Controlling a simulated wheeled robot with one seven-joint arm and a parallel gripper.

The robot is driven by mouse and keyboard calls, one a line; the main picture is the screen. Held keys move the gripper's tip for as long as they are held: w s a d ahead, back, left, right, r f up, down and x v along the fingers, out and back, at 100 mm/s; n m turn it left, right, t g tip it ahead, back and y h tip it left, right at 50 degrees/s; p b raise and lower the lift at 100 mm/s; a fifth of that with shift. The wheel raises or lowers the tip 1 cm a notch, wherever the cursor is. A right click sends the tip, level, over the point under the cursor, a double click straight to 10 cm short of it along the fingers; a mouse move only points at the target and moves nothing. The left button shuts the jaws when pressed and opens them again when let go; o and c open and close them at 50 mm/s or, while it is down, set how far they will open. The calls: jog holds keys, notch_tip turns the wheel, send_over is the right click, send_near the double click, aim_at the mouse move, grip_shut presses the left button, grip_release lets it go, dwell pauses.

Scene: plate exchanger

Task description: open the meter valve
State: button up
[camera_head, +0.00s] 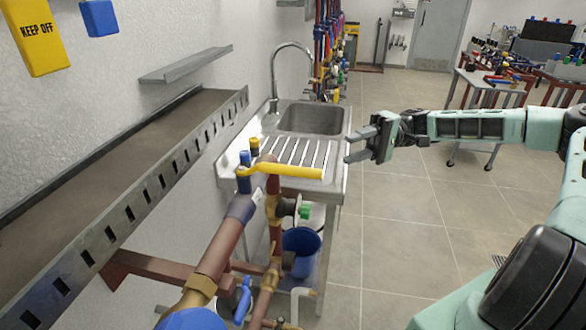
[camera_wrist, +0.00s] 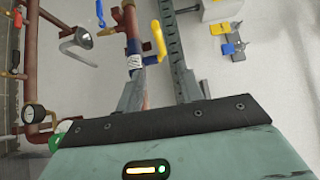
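A long yellow valve lever (camera_head: 282,171) sits on top of the copper pipework in the head view, lying roughly level and pointing right. The yellow lever (camera_wrist: 158,40) also shows in the wrist view, beyond my fingers. No label shows which valve is the meter valve. My gripper (camera_head: 352,146) is open and empty, to the right of the lever's tip and apart from it. In the wrist view its two fingers (camera_wrist: 160,88) are spread with nothing between them. A round gauge (camera_wrist: 34,113) is on a pipe at the left of the wrist view.
A steel sink (camera_head: 310,120) with a drainboard stands behind the lever. A slotted metal tray (camera_head: 120,130) runs along the left wall. A green knob (camera_head: 305,211), a blue bucket (camera_head: 301,250) and a blue handle (camera_head: 243,300) are lower down.

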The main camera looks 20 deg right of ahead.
aim_at(294, 167)
jog(key=a+p, duration=0.1)
jog(key=a, duration=0.3)
jog(key=s+a+p, duration=0.1)
jog(key=a+p, duration=0.1)
jog(key=a, duration=0.3)
jog(key=s+a+p, duration=0.1)
jog(key=a, duration=0.4)
jog(key=shift+s+a+r, duration=0.1)
jog(key=shift+s+a, duration=0.05)
jog(key=shift+a, duration=0.1)
jog(key=shift+s+a+p, duration=0.1)
jog(key=shift+a+p, duration=0.3)
jog(key=shift+a, duration=0.35)
jog(key=shift+c, duration=0.4)
grip_shut()
